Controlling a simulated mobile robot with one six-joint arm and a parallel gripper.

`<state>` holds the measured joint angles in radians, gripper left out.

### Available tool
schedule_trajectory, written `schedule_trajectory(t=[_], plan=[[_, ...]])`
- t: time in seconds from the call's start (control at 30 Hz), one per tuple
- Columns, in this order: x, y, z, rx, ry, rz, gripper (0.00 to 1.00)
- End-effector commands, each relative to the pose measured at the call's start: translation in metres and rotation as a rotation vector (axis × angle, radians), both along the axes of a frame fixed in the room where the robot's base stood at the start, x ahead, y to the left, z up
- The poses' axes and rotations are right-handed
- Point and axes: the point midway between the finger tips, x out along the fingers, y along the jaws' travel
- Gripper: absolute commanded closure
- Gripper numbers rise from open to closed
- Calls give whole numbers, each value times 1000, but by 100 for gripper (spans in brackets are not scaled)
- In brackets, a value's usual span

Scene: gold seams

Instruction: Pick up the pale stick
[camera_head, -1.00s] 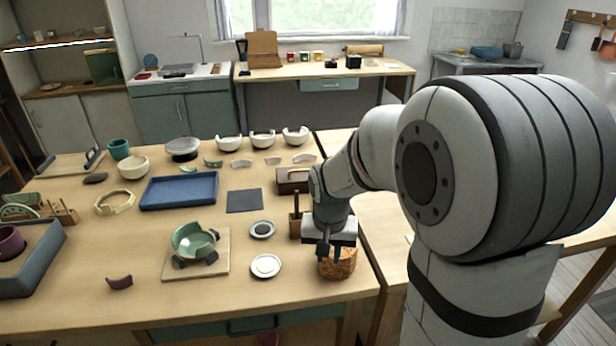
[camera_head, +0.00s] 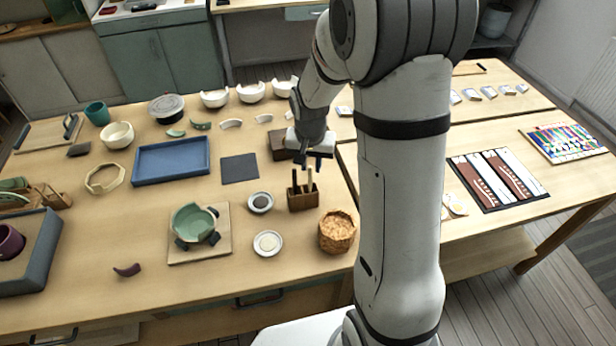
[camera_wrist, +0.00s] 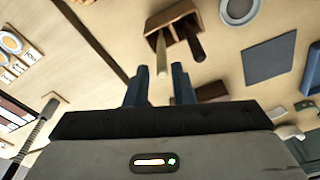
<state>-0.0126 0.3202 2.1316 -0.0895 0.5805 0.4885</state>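The pale stick (camera_head: 309,179) stands in a small wooden holder (camera_head: 303,203) beside a darker stick (camera_head: 294,180). My gripper (camera_head: 315,160) is above the holder, close to the stick's top. In the wrist view my gripper (camera_wrist: 160,80) is open, with its two blue-grey fingers apart. There the pale stick (camera_wrist: 161,52) reaches from the holder (camera_wrist: 172,18) to between the fingertips, with a visible gap on each side. The dark stick (camera_wrist: 194,45) lies just to the right, outside the fingers. I cannot tell how deep the stick sits between them.
A woven basket (camera_head: 337,231) stands in front of the holder, two small round dishes (camera_head: 260,202) (camera_head: 268,243) to its left. A brown box (camera_head: 281,146) is behind it. A dark mat (camera_head: 240,168) and blue tray (camera_head: 150,178) lie further left.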

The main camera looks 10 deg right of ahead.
Motion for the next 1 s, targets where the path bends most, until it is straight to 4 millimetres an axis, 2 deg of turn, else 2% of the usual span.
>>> schedule_trajectory(t=[0.2,0.33,0.6,0.87,1.0], plan=[[5,1,-28,0,4,4,78],[7,2,-39,0,2,5,78],[7,2,-41,1,1,6,79],[7,2,-41,1,1,7,100],[7,3,-41,0,1,8,100]])
